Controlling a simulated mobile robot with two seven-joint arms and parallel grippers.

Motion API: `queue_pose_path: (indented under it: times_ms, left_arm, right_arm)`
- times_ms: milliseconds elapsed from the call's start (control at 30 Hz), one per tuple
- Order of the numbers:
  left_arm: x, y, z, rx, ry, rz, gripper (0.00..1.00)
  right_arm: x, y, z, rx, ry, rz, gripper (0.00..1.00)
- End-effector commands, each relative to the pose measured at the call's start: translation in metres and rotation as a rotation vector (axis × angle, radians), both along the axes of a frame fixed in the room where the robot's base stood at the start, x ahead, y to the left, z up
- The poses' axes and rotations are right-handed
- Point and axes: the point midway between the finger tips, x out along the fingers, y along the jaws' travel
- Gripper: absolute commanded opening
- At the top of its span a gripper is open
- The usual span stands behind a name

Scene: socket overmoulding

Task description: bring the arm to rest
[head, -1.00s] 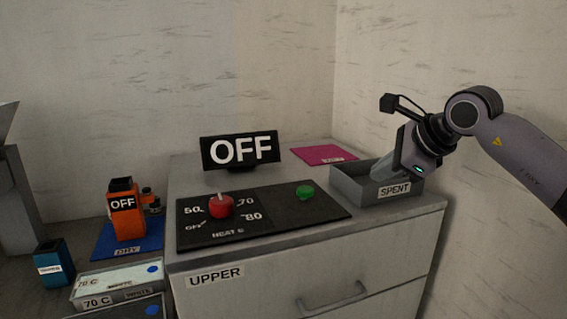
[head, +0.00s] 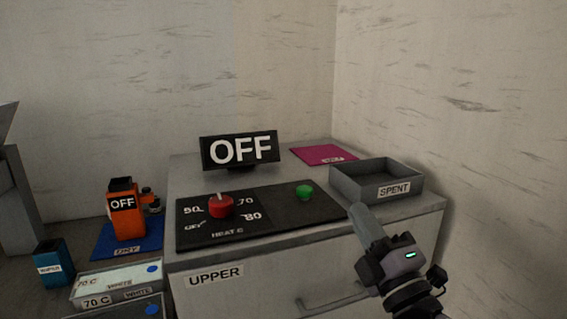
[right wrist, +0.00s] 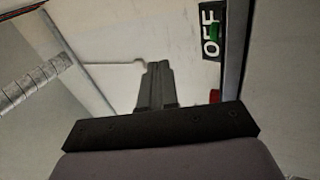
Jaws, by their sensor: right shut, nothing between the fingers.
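My right gripper (head: 359,211) is in front of the cabinet's front right, its fingers pointing up near the top edge. Its fingers are shut with nothing between them. They also show shut in the right wrist view (right wrist: 158,70). The right arm comes in from below in the head view, and most of it is out of frame. My left gripper is in neither view.
The cabinet (head: 235,298) carries a heat panel (head: 270,218) with a red knob (head: 220,206) and green button (head: 304,192). A grey SPENT tray (head: 394,191), OFF sign (head: 240,150) and magenta mat (head: 323,154) are also on top. Labelled boxes (head: 118,280) stand left.

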Motion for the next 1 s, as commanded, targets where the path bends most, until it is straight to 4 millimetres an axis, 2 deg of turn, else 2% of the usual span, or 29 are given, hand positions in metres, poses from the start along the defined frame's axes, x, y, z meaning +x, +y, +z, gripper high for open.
queue_pose_path:
  times_ms: [33, 100, 167, 267, 400, 500, 600, 700, 900, 933, 1000]
  left_arm:
    - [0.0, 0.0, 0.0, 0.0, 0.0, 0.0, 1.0]
    - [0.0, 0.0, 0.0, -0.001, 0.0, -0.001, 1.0]
    - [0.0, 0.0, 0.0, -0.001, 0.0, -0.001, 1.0]
    - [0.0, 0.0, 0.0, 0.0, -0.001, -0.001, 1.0]
    - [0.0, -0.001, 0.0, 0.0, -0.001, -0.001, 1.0]
    - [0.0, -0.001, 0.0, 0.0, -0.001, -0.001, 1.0]
    - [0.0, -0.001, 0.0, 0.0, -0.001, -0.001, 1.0]
    - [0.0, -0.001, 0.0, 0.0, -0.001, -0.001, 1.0]
    - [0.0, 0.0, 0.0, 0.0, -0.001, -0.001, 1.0]
    - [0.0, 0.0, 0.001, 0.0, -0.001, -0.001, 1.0]
    - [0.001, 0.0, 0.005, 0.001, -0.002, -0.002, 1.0]
  right_arm:
    - [-0.004, -0.017, -0.024, 0.115, 0.115, -0.043, 0.0]
    - [-0.011, -0.039, -0.056, 0.263, 0.27, -0.107, 0.0]
    - [-0.021, -0.057, -0.087, 0.382, 0.406, -0.166, 0.0]
    - [-0.047, -0.081, -0.142, 0.568, 0.638, -0.27, 0.0]
    - [-0.104, -0.103, -0.215, 0.788, 0.961, -0.425, 0.0]
    - [-0.148, -0.109, -0.251, 0.901, 1.153, -0.521, 0.0]
    - [-0.187, -0.11, -0.276, 0.98, 1.308, -0.602, 0.0]
    - [-0.224, -0.11, -0.292, 1.037, 1.438, -0.674, 0.0]
    - [-0.291, -0.106, -0.311, 1.119, 1.668, -0.802, 0.0]
    - [-0.3, -0.105, -0.312, 1.128, 1.697, -0.82, 0.0]
    - [-0.287, -0.103, -0.315, 1.133, 1.66, -0.778, 0.0]
